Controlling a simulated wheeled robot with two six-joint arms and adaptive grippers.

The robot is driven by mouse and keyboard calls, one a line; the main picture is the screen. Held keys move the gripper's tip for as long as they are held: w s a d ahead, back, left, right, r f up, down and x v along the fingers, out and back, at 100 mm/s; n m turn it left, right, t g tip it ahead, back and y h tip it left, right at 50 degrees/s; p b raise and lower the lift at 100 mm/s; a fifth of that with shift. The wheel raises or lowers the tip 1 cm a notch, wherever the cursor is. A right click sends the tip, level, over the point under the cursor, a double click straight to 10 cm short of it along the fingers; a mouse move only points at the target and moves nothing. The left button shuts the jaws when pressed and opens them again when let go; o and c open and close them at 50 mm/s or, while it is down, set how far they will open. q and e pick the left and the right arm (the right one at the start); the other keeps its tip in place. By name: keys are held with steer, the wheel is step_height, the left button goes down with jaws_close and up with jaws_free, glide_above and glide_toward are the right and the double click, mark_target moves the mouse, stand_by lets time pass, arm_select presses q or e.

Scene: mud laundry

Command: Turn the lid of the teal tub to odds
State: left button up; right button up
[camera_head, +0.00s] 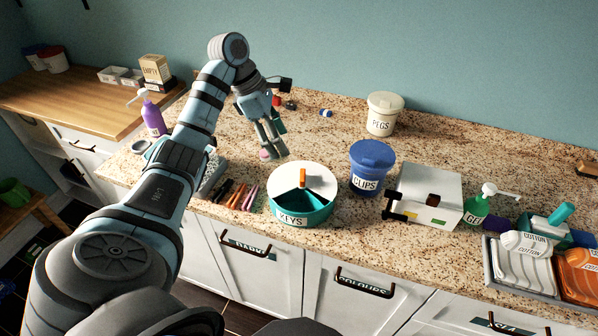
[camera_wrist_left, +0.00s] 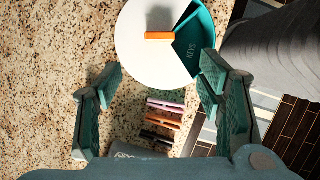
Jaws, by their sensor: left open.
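The teal tub (camera_head: 320,213) stands on the speckled worktop, with a label reading KEYS on its front. Its round white lid (camera_head: 318,178) has an orange handle (camera_head: 302,177) and a wedge-shaped gap at the front, above the KEYS label. In the left wrist view the white lid (camera_wrist_left: 145,55), orange handle (camera_wrist_left: 159,36) and teal gap (camera_wrist_left: 193,40) show at the top. My left gripper (camera_head: 272,152) is open and empty, behind and left of the tub, apart from it. Its fingers (camera_wrist_left: 158,82) also show in the left wrist view. No label reading odds is legible.
Several pens (camera_head: 240,195) lie left of the tub. A blue CLIPS tub (camera_head: 371,160) stands close at its right, with a white PEGS tub (camera_head: 383,115) behind. A white box (camera_head: 428,195) and green pump bottle (camera_head: 478,205) stand further right. Worktop behind the tub is mostly clear.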

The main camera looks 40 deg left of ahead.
arm_select(q)
steer(key=b, duration=0.4)
glide_above(302, 174)
steer(key=s+a, duration=0.2)
step_height(302, 174, down, 6)
steer(key=shift+s+a+f, duration=0.1)
steer(key=shift+a+f, duration=0.05)
steer(key=shift+f, duration=0.05)
steer(key=x, duration=0.6)
steer(key=shift+w+r, duration=0.1)
steer(key=shift+w, duration=0.15)
arm_select(e)
step_height(302, 174, down, 6)
steer(key=shift+r, duration=0.1)
steer(key=shift+d, duration=0.1)
arm_select(q)
steer(key=shift+c, duration=1.2)
jaws_close()
